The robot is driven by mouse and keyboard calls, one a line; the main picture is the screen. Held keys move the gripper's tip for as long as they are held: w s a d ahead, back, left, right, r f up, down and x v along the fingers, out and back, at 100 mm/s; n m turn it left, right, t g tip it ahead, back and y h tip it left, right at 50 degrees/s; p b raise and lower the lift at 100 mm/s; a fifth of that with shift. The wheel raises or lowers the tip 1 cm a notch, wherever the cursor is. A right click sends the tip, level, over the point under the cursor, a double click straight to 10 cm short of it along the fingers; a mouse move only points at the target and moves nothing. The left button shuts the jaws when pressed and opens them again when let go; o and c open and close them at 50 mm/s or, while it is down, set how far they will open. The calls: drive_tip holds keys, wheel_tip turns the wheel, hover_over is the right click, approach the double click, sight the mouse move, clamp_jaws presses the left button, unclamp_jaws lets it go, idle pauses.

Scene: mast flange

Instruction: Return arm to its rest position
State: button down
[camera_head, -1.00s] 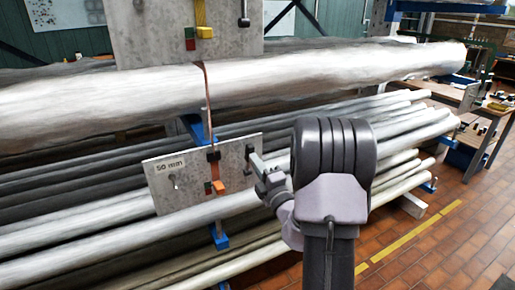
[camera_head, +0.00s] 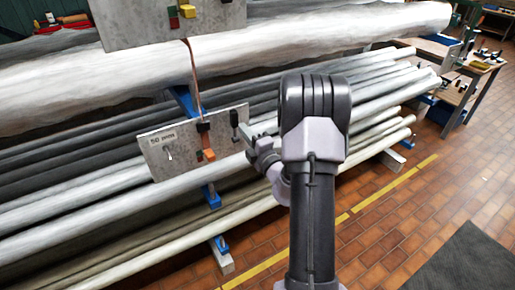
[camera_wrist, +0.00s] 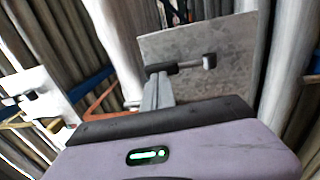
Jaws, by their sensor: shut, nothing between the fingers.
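My gripper (camera_head: 256,136) is shut and empty, at the right edge of the small grey plate marked "50 mm" (camera_head: 178,158). Its fingertips appear close to a black knobbed part (camera_head: 234,122) on that plate; I cannot tell whether they touch. In the wrist view the shut grey fingers (camera_wrist: 155,95) point at the plate (camera_wrist: 232,42), just below a black bar on it. My arm rises from the bottom of the head view and hides part of the pipes.
A large pale pipe (camera_head: 250,45) runs across above the plate, with a bigger grey plate (camera_head: 130,22) over it. Several pipes lie stacked behind the arm. Workbenches (camera_head: 470,65) stand at the back right. The brick floor (camera_head: 420,205) on the right is mostly open, with a dark mat (camera_head: 470,265).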

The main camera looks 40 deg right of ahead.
drive_tip(key=r+v, duration=0.1)
drive_tip(key=v, duration=1)
drive_tip(key=w+a+r+n+g+y+b, duration=0.1)
drive_tip(key=w+a+r+n+y+b, duration=0.1)
drive_tip(key=a+n+y, duration=0.6)
drive_tip(key=w+a+r+n+g+y+b, duration=0.15)
drive_tip(key=a+n+y, duration=0.35)
drive_tip(key=a, duration=0.6)
drive_tip(key=s+a+f+n+g+y+b, duration=0.1)
drive_tip(key=s+a+n+g+y+b, duration=0.1)
drive_tip(key=s+a+n+g, duration=0.4)
drive_tip(key=s+a+n+g+y+b, duration=0.1)
drive_tip(key=a+n+g+y+b, duration=0.1)
drive_tip(key=a+n, duration=0.8)
drive_tip(key=s+a+f+n+g+h+b, duration=0.4)
drive_tip(key=s+f+n+g+h, duration=0.3)
drive_tip(key=s+n, duration=0.55)
drive_tip(key=d+n+t+h, duration=0.1)
drive_tip(key=n, duration=0.2)
drive_tip(key=d+n+t+h+b, duration=0.1)
drive_tip(key=d+n+t, duration=0.1)
drive_tip(key=n, duration=0.2)
drive_tip(key=d+n+t+h, duration=0.1)
drive_tip(key=d+n, duration=0.1)
drive_tip(key=n, duration=0.2)
drive_tip(key=shift+s+d+r+t+h+b, duration=0.1)
drive_tip(key=shift+s+r+t+h+b, duration=0.05)
drive_tip(key=shift+s+t+h+b, duration=0.15)
